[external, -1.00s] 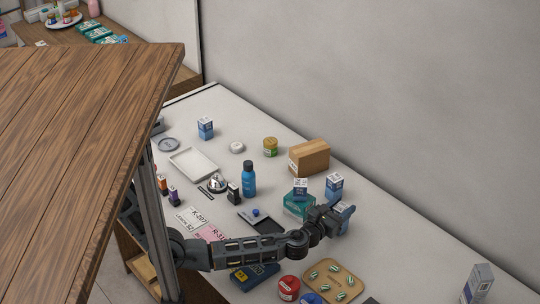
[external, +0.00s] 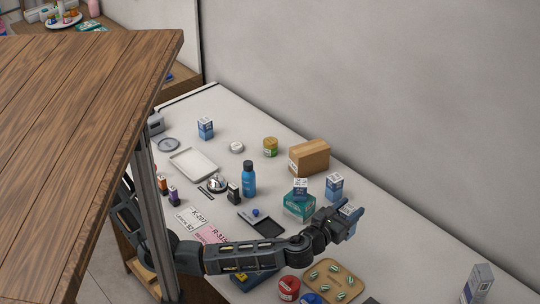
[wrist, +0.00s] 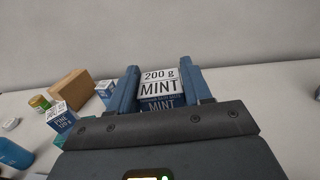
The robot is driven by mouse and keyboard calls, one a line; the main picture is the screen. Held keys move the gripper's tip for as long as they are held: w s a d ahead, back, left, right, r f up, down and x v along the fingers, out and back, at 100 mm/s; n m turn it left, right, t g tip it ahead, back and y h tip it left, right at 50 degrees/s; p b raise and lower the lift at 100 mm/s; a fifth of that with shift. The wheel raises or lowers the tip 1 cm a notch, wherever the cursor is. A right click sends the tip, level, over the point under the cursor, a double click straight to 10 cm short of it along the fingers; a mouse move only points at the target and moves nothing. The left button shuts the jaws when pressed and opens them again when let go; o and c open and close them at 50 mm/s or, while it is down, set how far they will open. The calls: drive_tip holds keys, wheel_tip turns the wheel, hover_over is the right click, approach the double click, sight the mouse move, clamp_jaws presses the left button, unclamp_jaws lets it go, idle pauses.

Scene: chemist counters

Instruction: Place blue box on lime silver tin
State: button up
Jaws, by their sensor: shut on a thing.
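My gripper (external: 350,221) is over the right part of the counter, shut on a blue-and-white box (wrist: 160,84). The box reads "200 g MINT" and sits upright between the two fingers in the wrist view. In the external view the fingers mostly hide it. A small tin (external: 270,147) with a yellowish top and green label stands farther back, left of a cardboard box; it also shows at the left of the wrist view (wrist: 39,103). Its label is too small to read. The held box is well apart from this tin.
Other blue boxes stand near: one on a teal carton (external: 299,206), one beside it (external: 335,187), one at the back left (external: 206,128). A cardboard box (external: 309,157) is right of the tin. A blue bottle (external: 249,178) and pill tray (external: 334,282) are also out.

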wheel_tip(320, 180, up, 8)
drive_tip(key=shift+f, duration=0.1)
drive_tip(key=w+a+n+t+y+b, duration=0.1)
drive_tip(key=w+a+n+t+y, duration=0.2)
drive_tip(key=w, duration=0.8)
drive_tip(key=w+a+n+y+b, duration=0.1)
drive_tip(key=w+a+y, duration=0.1)
drive_tip(key=w+a, duration=0.65)
drive_tip(key=w+a+n+t+y+b, duration=0.1)
drive_tip(key=w+a+n+y+b, duration=0.45)
drive_tip(key=w+a, duration=1.45)
drive_tip(key=shift+m+y, duration=0.55)
drive_tip(key=shift+m, duration=0.2)
drive_tip(key=shift+w+a+f+p, duration=0.65)
drive_tip(key=shift+w+a+f, duration=0.35)
drive_tip(key=shift+w+f, duration=1.35)
drive_tip(key=shift+w+a+f+p, duration=0.6)
drive_tip(key=shift+w+a+f, duration=0.65)
drive_tip(key=shift+f, duration=1.85)
drive_tip(key=shift+w+a+f+p, duration=0.7)
drive_tip(key=shift+w+f, duration=1.5)
drive_tip(key=shift+f, duration=0.55)
drive_tip(key=shift+f, duration=0.1)
